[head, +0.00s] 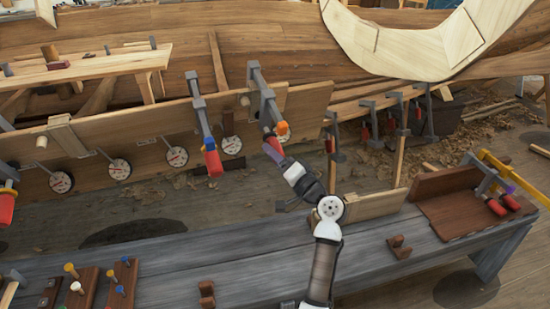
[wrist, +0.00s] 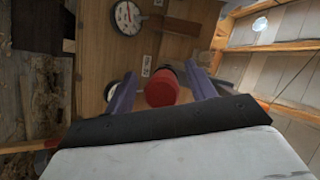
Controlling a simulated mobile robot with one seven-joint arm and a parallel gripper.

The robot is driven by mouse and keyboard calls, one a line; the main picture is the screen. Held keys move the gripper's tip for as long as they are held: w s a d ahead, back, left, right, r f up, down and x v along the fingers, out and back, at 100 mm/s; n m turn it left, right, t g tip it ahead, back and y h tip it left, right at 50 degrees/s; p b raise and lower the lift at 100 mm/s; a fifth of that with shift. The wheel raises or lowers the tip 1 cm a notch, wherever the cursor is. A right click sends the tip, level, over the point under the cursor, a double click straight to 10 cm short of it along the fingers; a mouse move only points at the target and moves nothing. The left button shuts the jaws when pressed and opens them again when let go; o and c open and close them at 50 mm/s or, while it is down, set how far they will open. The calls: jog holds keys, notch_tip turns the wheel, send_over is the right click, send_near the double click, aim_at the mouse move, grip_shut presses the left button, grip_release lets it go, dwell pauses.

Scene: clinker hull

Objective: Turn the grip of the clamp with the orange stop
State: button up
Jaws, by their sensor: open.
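The clamp (head: 262,90) with the orange stop (head: 283,127) hangs on the upper plank edge, right of centre in the head view. Its red grip (head: 272,143) points down towards my arm. In the wrist view the red grip (wrist: 162,88) shows end-on, between the two fingers of my gripper (wrist: 162,92). The fingers are open, one on each side of the grip; I cannot tell whether either touches it. In the head view my gripper (head: 277,152) is at the lower end of the grip, and its fingers are hard to make out.
Another clamp (head: 200,115) with a red grip hangs just left. White dials (head: 119,168) line the plank (head: 90,140). The grey bench (head: 180,260) in front holds wooden blocks and pegs. More clamps (head: 370,120) hang at the right.

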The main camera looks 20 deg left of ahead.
jog(key=b+v, duration=0.3)
jog(key=v, duration=1)
jog(key=shift+d, duration=0.35)
jog(key=shift+s+f, duration=0.15)
